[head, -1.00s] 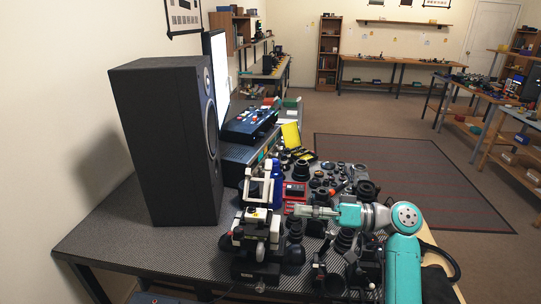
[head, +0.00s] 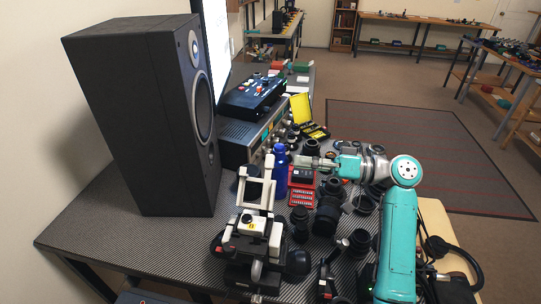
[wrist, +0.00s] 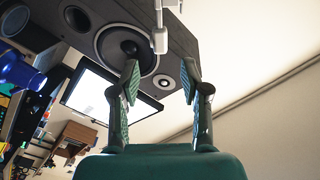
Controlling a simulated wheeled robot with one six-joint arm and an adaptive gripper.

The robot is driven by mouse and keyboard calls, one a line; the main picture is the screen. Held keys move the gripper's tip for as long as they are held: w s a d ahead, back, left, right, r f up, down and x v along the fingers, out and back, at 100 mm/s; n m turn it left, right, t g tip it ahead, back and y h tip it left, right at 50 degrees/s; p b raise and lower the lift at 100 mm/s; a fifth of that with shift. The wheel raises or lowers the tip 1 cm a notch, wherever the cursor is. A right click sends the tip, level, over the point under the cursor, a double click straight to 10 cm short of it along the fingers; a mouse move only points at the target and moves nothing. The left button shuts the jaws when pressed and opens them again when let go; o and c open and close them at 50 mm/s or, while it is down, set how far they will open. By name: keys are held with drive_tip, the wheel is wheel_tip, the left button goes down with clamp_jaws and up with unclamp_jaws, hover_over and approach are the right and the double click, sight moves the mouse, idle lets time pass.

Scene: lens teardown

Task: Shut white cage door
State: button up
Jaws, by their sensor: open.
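A white open frame (head: 257,186), which looks like the cage door, stands raised on a black and white device (head: 250,240) at the front of the table in the head view. A narrow white piece (wrist: 159,35), perhaps part of that frame, hangs at the top of the wrist view, beyond my fingertips. My gripper (head: 304,162) is right of the frame in the head view, pointing left, near a blue bottle. In the wrist view my gripper (wrist: 160,75) has its two fingers apart with nothing between them. I see no contact with the frame.
A large black speaker (head: 145,115) stands at the left. A blue bottle (head: 279,167) and a red box (head: 301,192) are close to my gripper. Dark lens parts (head: 328,212) crowd the right of the table. Bare table (head: 150,245) lies front left.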

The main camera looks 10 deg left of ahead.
sight(270, 159)
drive_tip(key=a, duration=0.8)
drive_tip(key=shift+w+a, duration=0.1)
drive_tip(key=shift+a, duration=0.05)
drive_tip(key=shift+c, duration=0.3)
clamp_jaws()
